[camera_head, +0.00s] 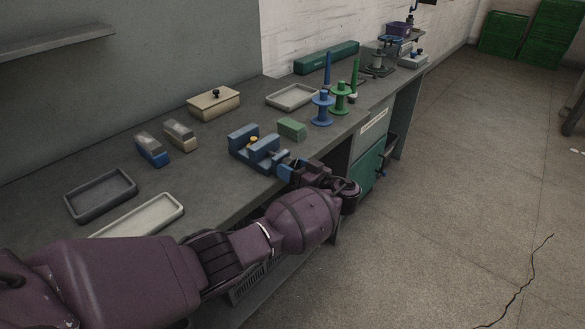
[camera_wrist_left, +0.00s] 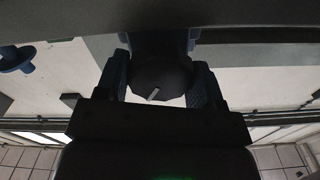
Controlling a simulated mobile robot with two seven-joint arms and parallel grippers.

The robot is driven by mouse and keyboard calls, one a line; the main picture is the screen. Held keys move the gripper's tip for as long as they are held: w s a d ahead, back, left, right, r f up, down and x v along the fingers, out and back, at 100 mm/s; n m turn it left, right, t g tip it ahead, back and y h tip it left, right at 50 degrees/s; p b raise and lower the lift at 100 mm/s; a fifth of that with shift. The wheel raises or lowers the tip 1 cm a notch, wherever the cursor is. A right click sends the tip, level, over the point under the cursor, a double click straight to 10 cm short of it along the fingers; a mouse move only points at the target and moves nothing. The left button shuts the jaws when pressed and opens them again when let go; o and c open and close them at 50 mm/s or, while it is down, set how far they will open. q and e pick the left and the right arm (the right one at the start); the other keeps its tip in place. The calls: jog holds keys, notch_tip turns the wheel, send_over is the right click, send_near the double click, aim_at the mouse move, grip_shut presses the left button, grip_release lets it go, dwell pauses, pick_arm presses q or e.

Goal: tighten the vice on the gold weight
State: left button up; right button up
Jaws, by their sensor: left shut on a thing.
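The blue vice (camera_head: 264,150) stands near the front edge of the bench, with two blocky jaws. The small gold weight (camera_head: 254,140) shows between the jaws; I cannot tell whether both jaws touch it. My left gripper (camera_head: 287,169) is at the right front end of the vice. In the left wrist view my left gripper (camera_wrist_left: 161,82) is shut with its blue fingers on either side of a dark round knob (camera_wrist_left: 163,70) with a short pale mark. In the head view the fingers and arm hide this knob. My right gripper is not in view.
A green block (camera_head: 292,129) sits just behind the vice. Blue (camera_head: 322,108) and green (camera_head: 340,98) spools stand to its right. A beige lidded box (camera_head: 214,103), two small blocks and shallow trays lie to the left. Open floor is at the right.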

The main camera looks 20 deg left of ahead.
pick_arm(q)
jog(key=o, duration=0.9)
jog(key=shift+d, duration=0.1)
jog(key=shift+b+v, duration=0.3)
jog(key=shift+v, duration=5.05)
jog(key=shift+r, duration=0.15)
